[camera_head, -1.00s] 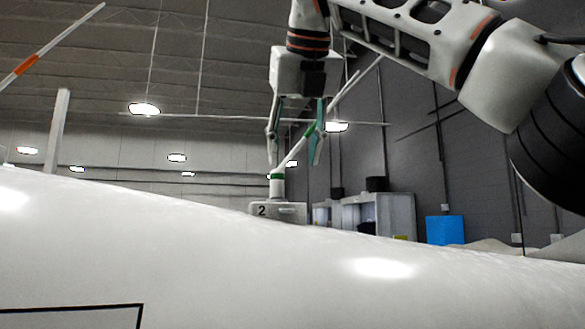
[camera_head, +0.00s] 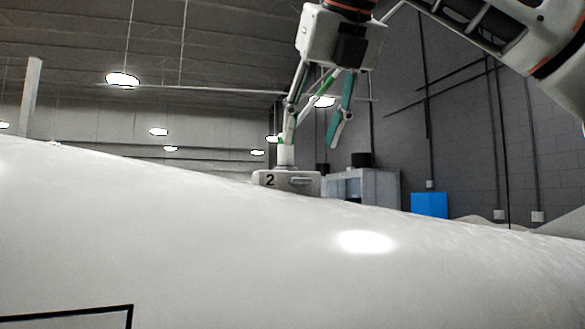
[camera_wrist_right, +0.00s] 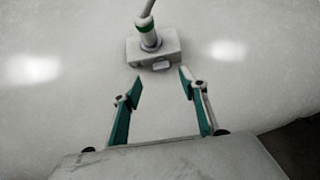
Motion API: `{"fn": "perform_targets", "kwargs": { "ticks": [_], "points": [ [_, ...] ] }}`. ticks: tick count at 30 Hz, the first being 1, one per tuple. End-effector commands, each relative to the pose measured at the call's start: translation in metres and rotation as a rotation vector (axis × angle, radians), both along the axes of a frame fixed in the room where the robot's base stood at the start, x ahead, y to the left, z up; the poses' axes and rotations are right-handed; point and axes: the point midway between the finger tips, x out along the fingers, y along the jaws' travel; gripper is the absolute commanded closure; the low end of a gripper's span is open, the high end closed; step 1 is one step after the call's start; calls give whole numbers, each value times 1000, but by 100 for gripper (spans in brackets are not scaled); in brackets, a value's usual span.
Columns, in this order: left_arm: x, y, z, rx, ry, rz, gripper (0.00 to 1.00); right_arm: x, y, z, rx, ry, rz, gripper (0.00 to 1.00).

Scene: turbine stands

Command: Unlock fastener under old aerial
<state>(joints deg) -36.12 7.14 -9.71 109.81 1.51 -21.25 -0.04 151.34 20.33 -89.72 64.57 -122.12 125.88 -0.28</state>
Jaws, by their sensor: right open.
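A white aerial (camera_head: 286,155) with a green band stands on a pale box-shaped base marked 2 (camera_head: 265,181) on the curved white surface. In the right wrist view, the aerial (camera_wrist_right: 148,38) rises from the base (camera_wrist_right: 138,52), and a small fastener (camera_wrist_right: 161,65) shows on the base's near face. The fastener also shows in the head view (camera_head: 300,181). My right gripper (camera_head: 312,143) is open and empty, above the base in the head view. In the wrist view its green-padded fingertips (camera_wrist_right: 161,78) are spread just short of the fastener, apart from it. My left gripper is not seen.
The large white surface (camera_head: 200,245) is smooth and clear around the base. A white post (camera_head: 31,98) stands at the far left. A blue box (camera_head: 429,205) and grey cabinets (camera_head: 380,186) stand beyond, by the dark wall.

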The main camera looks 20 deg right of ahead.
Motion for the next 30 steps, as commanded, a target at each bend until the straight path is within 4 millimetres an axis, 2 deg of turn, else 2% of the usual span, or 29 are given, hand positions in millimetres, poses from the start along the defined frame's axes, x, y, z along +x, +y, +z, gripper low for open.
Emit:
{"fn": "perform_targets", "kwargs": {
  "ticks": [5, 11, 18, 24, 29, 30],
  "points": [
    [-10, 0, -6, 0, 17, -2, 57, 8, 0, -12, 2, 2, 1, 57],
    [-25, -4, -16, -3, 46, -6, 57, 31, 0, -34, 2, 3, 1, 57],
    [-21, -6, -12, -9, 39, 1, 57, 49, 1, -52, 3, 1, 0, 57],
    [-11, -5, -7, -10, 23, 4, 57, 53, 1, -56, 3, -1, 0, 57],
    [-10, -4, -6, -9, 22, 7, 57, 53, 1, -56, 3, -1, 0, 57],
    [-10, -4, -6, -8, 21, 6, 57, 53, 1, -56, 3, -1, 0, 67]
  ]
}}
